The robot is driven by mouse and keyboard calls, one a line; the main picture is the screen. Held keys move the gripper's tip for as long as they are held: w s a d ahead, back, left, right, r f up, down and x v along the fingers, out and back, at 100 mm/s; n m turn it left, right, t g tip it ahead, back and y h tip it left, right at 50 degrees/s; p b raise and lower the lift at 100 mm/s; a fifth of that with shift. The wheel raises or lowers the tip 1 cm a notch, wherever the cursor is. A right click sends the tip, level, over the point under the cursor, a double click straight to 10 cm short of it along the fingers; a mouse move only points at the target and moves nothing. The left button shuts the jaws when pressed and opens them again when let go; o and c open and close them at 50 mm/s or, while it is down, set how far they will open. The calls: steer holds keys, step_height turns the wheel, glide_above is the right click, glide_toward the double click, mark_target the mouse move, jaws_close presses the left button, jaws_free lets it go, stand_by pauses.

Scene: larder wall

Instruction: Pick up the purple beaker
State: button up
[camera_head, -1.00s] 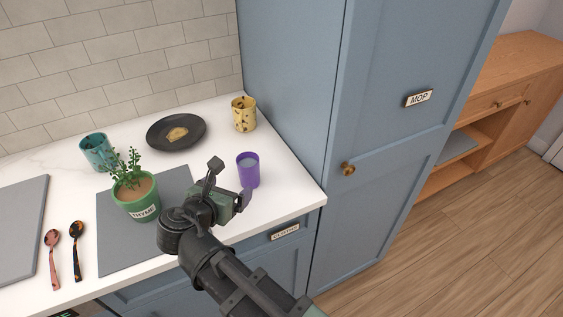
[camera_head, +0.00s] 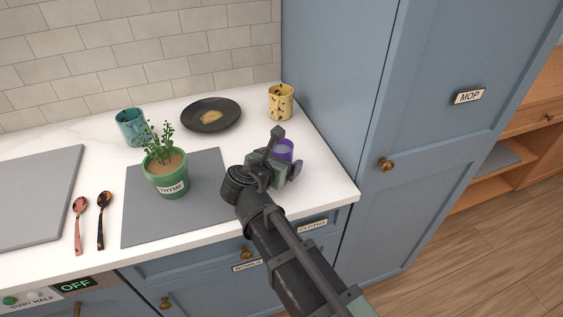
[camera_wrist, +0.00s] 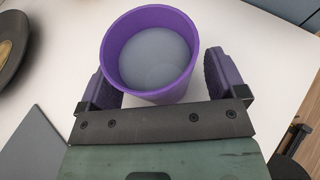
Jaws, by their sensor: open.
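The purple beaker (camera_head: 284,150) stands upright on the white counter near its right end, partly hidden behind my gripper in the head view. In the wrist view the beaker (camera_wrist: 150,88) shows its round rim and greyish inside. My gripper (camera_wrist: 160,82) is open, with one dark purple finger on each side of the beaker. A strip of counter shows between the beaker and the right finger, and the left finger is close to the beaker's wall. In the head view my gripper (camera_head: 282,166) is low at the beaker's near side.
A yellow spotted cup (camera_head: 281,102), a dark plate (camera_head: 190,119) with a food piece, and a teal mug (camera_head: 130,127) stand behind. A thyme pot (camera_head: 168,178) sits on a grey mat (camera_head: 135,220) to the left. A tall blue cabinet (camera_head: 335,80) bounds the right.

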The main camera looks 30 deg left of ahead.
steer(key=c, duration=1.1)
steer(key=shift+r, duration=0.15)
step_height(320, 180, up, 20)
steer(key=p, duration=2)
